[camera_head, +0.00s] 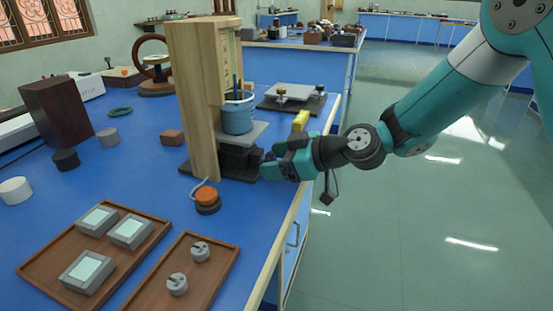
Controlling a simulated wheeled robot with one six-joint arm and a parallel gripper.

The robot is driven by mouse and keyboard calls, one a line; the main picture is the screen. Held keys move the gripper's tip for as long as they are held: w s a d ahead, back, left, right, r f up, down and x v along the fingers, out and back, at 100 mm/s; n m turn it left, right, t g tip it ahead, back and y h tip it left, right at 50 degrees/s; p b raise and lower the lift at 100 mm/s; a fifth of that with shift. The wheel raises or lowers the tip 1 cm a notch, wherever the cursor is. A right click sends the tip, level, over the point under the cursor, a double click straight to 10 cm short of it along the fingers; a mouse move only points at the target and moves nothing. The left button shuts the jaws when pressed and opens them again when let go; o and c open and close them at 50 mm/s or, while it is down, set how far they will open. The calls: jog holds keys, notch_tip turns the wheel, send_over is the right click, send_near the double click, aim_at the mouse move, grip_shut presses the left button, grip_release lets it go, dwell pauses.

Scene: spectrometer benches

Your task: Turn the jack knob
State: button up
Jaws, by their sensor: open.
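The jack (238,158) is a dark stand with a light grey top plate, at the foot of a tall wooden stand (194,95). A blue-grey beaker (238,117) rests on the plate, with a dark rod rising from it. My gripper (267,166) is at the jack's right side, low over the bench edge, with its fingers pointing left toward the jack. It is open. I cannot make out the jack knob; the fingers overlap that side of the jack. I cannot tell whether they touch it.
An orange-topped button (207,196) and two wooden trays (145,222) (215,275) lie in front on the blue bench. A flat balance-like platform (292,97) stands behind. The floor at right is clear.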

jog(key=shift+c, duration=0.2)
jog(key=c, duration=0.9)
jog(key=shift+w+m+g+p, duration=0.1)
jog(key=shift+m+g+p, duration=0.25)
jog(key=shift+m+g, duration=0.25)
jog(key=shift+m+g+y+p, duration=0.35)
jog(key=shift+m+g, duration=0.25)
jog(key=shift+m, duration=0.4)
jog(key=o, duration=0.9)
jog(key=shift+o, duration=0.2)
